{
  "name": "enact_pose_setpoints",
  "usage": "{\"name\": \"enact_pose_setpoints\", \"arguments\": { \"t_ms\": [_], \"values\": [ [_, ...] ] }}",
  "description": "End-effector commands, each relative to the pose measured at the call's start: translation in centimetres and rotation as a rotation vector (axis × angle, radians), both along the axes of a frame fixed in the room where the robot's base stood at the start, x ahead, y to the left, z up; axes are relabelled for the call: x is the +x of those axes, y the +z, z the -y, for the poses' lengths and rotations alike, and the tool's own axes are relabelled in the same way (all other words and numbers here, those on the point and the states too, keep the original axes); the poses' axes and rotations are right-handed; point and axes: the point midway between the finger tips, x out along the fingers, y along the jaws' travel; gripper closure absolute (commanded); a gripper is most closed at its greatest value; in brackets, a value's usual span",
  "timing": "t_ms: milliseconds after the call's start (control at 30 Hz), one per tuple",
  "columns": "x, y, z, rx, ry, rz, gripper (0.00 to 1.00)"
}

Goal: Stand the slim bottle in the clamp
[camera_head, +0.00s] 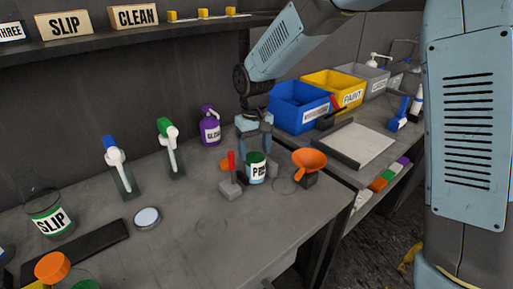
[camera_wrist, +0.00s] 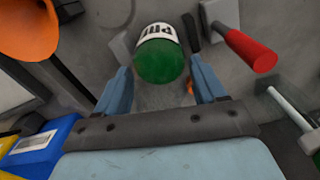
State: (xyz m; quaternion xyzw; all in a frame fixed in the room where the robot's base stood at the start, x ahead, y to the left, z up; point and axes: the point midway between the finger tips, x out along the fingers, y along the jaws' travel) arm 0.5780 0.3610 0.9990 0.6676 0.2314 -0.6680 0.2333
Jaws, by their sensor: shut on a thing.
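I cannot tell whether the bottle's base touches anything.
A purple bottle (camera_head: 210,127) stands behind left. Blue (camera_head: 298,105) and yellow (camera_head: 332,88) bins are at the back right.

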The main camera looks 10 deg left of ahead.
Motion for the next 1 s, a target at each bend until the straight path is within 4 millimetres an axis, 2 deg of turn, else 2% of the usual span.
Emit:
{"name": "enact_pose_setpoints", "arguments": {
  "t_ms": [300,333,567,867,1000],
  "values": [
    [0.1,-0.2,0.0,0.001,-0.001,0.001,0.68],
    [0.0,-0.2,0.1,0.001,-0.001,0.001,0.27],
    [0.1,-0.2,0.1,0.001,-0.002,0.001,0.05],
    [0.1,0.0,0.1,0.001,-0.003,0.001,0.04],
    [0.2,1.2,0.1,0.002,-0.003,0.003,0.04]
  ]
}}
